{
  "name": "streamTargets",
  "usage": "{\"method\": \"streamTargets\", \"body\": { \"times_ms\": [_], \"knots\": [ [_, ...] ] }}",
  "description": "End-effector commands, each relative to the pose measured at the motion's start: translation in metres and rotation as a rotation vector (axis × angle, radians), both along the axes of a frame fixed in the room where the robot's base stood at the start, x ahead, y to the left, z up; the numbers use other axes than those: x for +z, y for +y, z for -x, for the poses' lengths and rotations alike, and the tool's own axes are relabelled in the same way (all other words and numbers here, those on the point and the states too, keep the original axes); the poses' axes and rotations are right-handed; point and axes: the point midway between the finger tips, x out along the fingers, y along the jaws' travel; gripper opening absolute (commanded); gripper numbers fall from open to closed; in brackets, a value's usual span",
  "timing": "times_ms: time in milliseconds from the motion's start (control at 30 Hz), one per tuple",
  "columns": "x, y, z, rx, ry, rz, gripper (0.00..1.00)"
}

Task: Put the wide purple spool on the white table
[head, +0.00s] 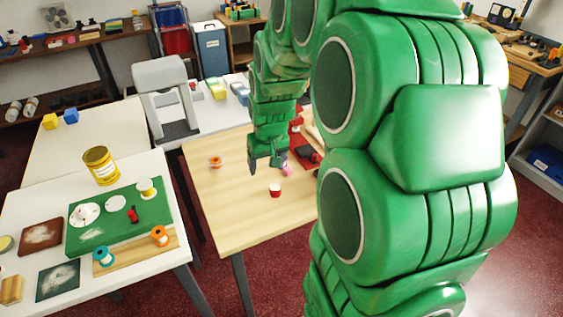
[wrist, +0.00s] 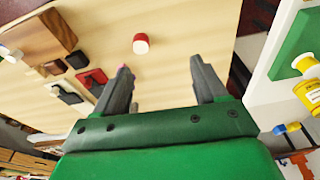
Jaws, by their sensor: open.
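A small purple-pink spool (head: 286,170) stands on the light wooden table (head: 225,205), close beside one finger of my gripper (head: 267,164) in the head view. Whether it is wide is hard to tell. In the wrist view only a sliver of purple shows behind the left fingertip. My gripper (wrist: 160,66) is open, pointing down over the wooden table, with nothing visible between its fingers. The white table (head: 30,207) stands at the left front, holding a green mat (head: 110,238) and other goods. My arm hides the right part of the wooden table.
A red spool with a white top (head: 275,190) stands near my gripper; an orange spool (head: 215,162) is to the left. The white table carries a yellow can (head: 101,167) and a wooden strip (head: 130,253) with teal and orange spools. A gap separates the tables.

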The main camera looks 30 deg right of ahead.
Motion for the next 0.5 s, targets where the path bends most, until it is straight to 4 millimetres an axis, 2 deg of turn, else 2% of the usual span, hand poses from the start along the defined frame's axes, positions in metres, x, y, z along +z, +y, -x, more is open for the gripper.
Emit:
{"method": "streamTargets", "body": {
  "times_ms": [300,500],
  "knots": [
    [-0.045,-0.046,-0.067,-0.038,-0.087,0.010,0.72],
    [-0.075,-0.079,-0.103,-0.064,-0.141,0.024,0.72]
  ]
}}
